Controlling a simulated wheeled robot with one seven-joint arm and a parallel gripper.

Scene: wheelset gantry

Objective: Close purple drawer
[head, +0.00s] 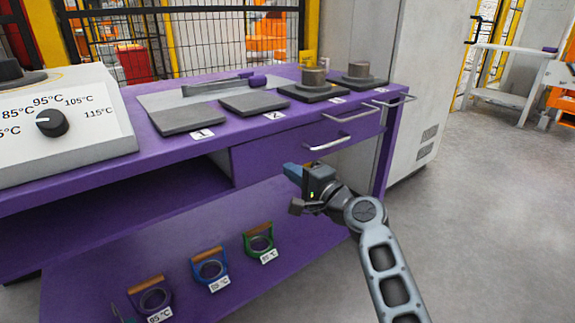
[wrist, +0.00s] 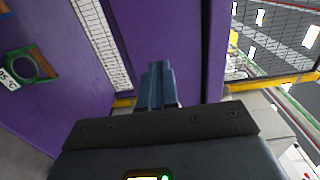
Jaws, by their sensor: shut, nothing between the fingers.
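The purple drawer (head: 265,155) is under the right part of the purple bench top in the head view. A silver bar handle (head: 327,143) shows at its front, and I cannot tell how far the drawer stands out. My gripper (head: 292,173) is below and in front of the drawer front, pointing left toward the bench, with its blue fingers shut and empty. I see no contact with the handle. In the wrist view the shut fingers (wrist: 157,85) point at purple panels; no handle shows there.
The purple bench top (head: 180,155) holds grey plates and metal cylinders. More silver handles (head: 350,116) sit farther right. The lower shelf (head: 190,235) carries several coloured ring tools, including a green one (head: 260,242). Grey floor (head: 490,220) at right is clear.

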